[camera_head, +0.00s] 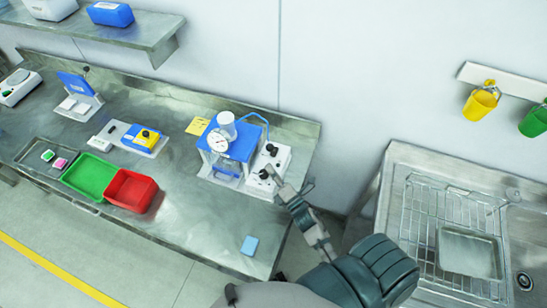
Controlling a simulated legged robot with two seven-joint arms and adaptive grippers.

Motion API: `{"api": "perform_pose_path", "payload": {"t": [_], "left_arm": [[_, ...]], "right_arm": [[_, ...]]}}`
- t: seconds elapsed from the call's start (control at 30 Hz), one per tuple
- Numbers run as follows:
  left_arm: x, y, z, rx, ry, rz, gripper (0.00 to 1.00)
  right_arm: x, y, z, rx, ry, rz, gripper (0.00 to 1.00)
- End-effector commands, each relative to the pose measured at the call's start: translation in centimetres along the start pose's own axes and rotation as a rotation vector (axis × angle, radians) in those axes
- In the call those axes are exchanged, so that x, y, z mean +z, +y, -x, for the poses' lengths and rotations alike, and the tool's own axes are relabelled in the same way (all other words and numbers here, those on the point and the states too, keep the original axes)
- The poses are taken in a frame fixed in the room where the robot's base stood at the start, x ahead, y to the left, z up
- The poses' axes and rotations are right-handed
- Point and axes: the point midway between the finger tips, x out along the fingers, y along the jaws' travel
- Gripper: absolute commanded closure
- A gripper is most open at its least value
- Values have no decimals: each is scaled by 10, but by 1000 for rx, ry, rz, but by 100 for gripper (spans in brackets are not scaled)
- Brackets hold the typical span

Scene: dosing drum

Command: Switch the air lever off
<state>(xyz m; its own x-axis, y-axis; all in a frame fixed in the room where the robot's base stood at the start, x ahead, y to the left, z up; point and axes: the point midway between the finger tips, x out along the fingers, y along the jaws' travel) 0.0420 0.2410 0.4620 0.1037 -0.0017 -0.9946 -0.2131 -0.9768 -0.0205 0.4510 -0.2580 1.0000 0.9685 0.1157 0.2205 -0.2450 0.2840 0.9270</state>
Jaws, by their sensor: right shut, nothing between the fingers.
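The dosing machine has a blue top (240,147), a clear cup (227,123) and a round gauge (219,142), with a blue hose arching to its right. Beside it stands a white control box (279,157) with black controls on top. One is a black knob (271,149) toward the back; another black part, perhaps the air lever (264,174), is nearer the front. My right gripper (276,180) is shut and empty, with its tips right at this front part. Whether they touch it, and which way the lever points, I cannot tell. My left gripper is out of view.
A green tray (69,181) and a red bin (151,207) stand left on the steel bench (190,220). A blue pad (250,245) lies near the front edge. A sink unit with a wire rack (417,222) stands to the right. The bench's front middle is clear.

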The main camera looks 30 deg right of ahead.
Motion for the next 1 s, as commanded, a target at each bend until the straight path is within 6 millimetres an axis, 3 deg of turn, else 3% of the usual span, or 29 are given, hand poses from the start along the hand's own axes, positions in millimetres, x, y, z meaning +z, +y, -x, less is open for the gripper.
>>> {"api": "perform_pose_path", "payload": {"t": [0.3, 1.0], "left_arm": [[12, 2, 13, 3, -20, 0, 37], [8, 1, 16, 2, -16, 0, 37]], "right_arm": [[27, 0, -25, -1, 0, 2, 100], [33, 3, -30, -1, -1, 1, 100]]}}
